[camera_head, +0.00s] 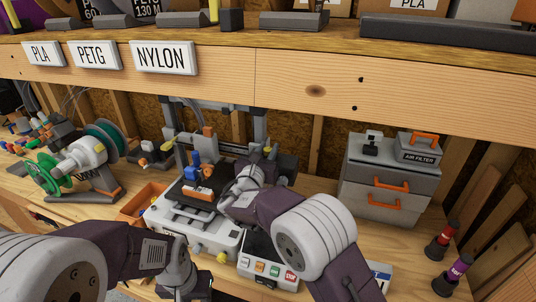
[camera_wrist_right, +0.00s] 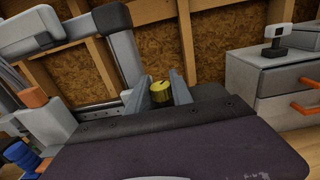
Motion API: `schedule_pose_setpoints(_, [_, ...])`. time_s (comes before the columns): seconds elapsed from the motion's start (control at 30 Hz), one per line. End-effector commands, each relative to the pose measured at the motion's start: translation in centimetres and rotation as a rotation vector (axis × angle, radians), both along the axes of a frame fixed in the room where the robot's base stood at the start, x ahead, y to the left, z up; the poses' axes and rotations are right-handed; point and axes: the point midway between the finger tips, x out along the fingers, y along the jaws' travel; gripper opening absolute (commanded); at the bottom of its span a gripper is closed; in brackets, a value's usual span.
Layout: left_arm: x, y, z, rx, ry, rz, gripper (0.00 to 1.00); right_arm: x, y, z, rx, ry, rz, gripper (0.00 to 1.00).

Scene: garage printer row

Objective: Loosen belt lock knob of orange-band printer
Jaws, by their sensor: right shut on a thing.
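The printer (camera_head: 190,228), with a grey frame and orange parts, stands on the bench in the middle of the head view. A brass-yellow knob (camera_wrist_right: 160,92) shows in the right wrist view between the two grey fingers of my right gripper (camera_wrist_right: 157,96), which is shut on it. In the head view my right gripper (camera_head: 262,168) reaches over the printer's right side, and my arm hides the knob there. My left gripper (camera_head: 182,283) is low in front of the printer; its fingers cannot be made out.
A spool holder with a green spool (camera_head: 48,173) stands left of the printer. A control box with coloured buttons (camera_head: 268,262) is in front. A grey drawer cabinet (camera_head: 385,205) stands to the right. A shelf beam (camera_head: 300,85) with PLA, PETG and NYLON signs runs above.

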Motion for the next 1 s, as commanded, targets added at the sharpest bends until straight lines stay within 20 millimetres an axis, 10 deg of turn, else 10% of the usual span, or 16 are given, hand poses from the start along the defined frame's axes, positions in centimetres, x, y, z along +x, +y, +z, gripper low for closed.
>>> schedule_pose_setpoints(0.6, [0.0,0.0,-16.3,0.0,0.0,0.0,0.36,0.0,-0.3,-1.1,-0.001,-0.01,0.434,0.0])
schedule_pose_setpoints(1.0, [0.0,0.0,-21.6,0.0,0.0,0.0,0.36,0.0,-0.1,-0.4,-0.001,-0.004,0.569,0.0])
